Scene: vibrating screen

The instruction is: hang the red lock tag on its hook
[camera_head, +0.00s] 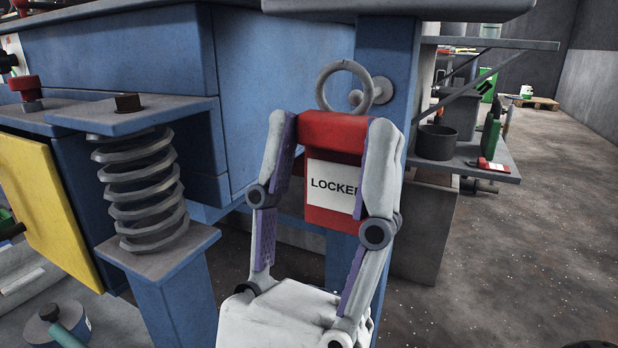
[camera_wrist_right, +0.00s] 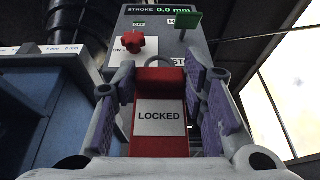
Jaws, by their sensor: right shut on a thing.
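The red lock tag (camera_head: 333,205) is a red block with a white "LOCKED" label and a grey ring (camera_head: 324,84) on top. My right gripper (camera_head: 333,130) is shut on it, one finger on each side, and holds it upright in front of the blue post. The hook (camera_head: 382,90) is a grey round piece on the post, with a small rounded tip showing inside the ring's outline. I cannot tell whether the ring is around the hook or only in front of it. The tag (camera_wrist_right: 160,145) also shows between the fingers in the right wrist view. My left gripper is not in view.
A blue machine frame (camera_head: 290,60) with a coil spring (camera_head: 142,195) stands left of the tag. A grey ledge (camera_head: 400,6) overhangs the post. Shelves with a dark pot (camera_head: 436,142) stand at right. The floor (camera_head: 540,230) farther right is mostly clear.

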